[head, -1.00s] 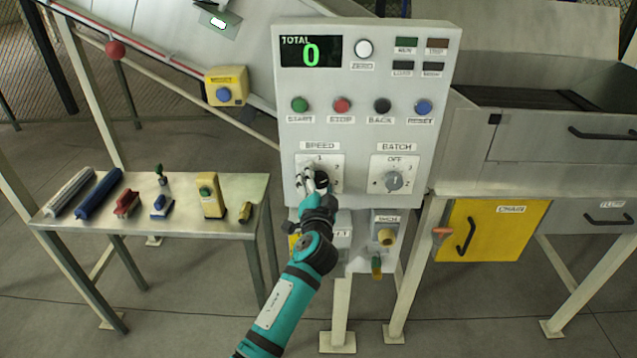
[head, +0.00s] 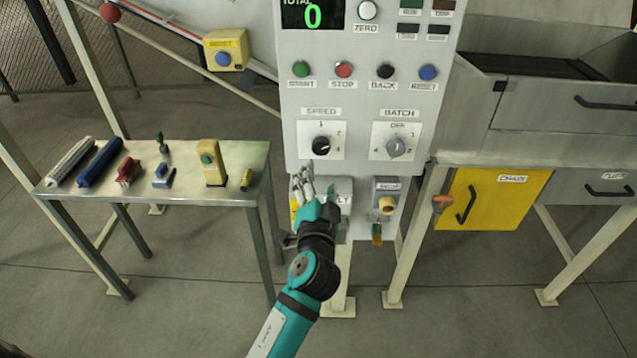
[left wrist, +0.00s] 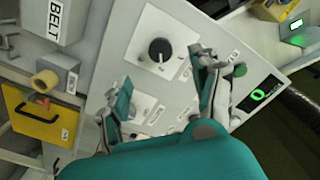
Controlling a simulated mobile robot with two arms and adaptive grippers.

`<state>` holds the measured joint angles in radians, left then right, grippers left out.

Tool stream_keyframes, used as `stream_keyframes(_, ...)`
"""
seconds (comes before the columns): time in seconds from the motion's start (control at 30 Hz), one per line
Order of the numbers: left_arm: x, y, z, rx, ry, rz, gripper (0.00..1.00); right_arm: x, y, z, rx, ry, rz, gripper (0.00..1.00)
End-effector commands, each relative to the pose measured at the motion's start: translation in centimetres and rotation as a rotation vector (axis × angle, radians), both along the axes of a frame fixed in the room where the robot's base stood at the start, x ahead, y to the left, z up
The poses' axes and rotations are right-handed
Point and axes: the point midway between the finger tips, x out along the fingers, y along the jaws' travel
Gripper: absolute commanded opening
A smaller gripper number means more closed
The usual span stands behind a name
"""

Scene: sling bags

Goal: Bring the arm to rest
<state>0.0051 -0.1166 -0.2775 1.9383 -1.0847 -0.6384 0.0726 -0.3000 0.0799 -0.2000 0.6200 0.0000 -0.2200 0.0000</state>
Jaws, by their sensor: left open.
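My left gripper (head: 303,181) is open and empty in the head view, just below the SPEED knob (head: 320,146) and in front of the lower part of the control panel (head: 360,108). The black SPEED knob also shows in the left wrist view (left wrist: 159,50), beyond and between the two spread fingers (left wrist: 160,85). The fingers are apart from the knob. In the head view the knob's pointer is turned toward the right side of its dial. My right gripper is in neither view.
The grey BATCH knob (head: 396,146) is to the right. Below are a yellow-knobbed box (head: 387,204) and a yellow door (head: 490,212). At left, a table (head: 235,165) holds several tools and rollers. Grey floor (head: 210,300) lies open in front.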

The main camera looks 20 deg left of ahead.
Motion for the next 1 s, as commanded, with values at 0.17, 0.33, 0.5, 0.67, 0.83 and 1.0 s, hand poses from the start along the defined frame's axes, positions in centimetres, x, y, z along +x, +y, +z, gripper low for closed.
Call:
stream_keyframes(0.17, -0.2, 0.0, 0.0, 0.001, 0.0, 0.0, 0.64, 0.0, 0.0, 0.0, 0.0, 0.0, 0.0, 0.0)
stream_keyframes(0.33, -0.2, -0.1, 0.0, 0.0, 0.0, 0.0, 0.64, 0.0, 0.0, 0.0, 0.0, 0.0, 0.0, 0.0)
stream_keyframes(0.5, -0.1, -0.1, -0.4, 0.0, 0.007, -0.003, 0.64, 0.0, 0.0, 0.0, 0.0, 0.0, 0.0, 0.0)
stream_keyframes(0.67, 0.2, -1.0, -5.8, -0.016, 0.103, -0.047, 0.64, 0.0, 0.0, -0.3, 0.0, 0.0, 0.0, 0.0)
stream_keyframes(0.83, -1.1, -2.4, -18.0, -0.073, 0.318, -0.125, 0.64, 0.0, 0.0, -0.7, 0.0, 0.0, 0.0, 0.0)
stream_keyframes(1.0, -5.5, -2.9, -30.4, -0.162, 0.543, -0.172, 0.64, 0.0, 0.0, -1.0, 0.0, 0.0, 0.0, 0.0)
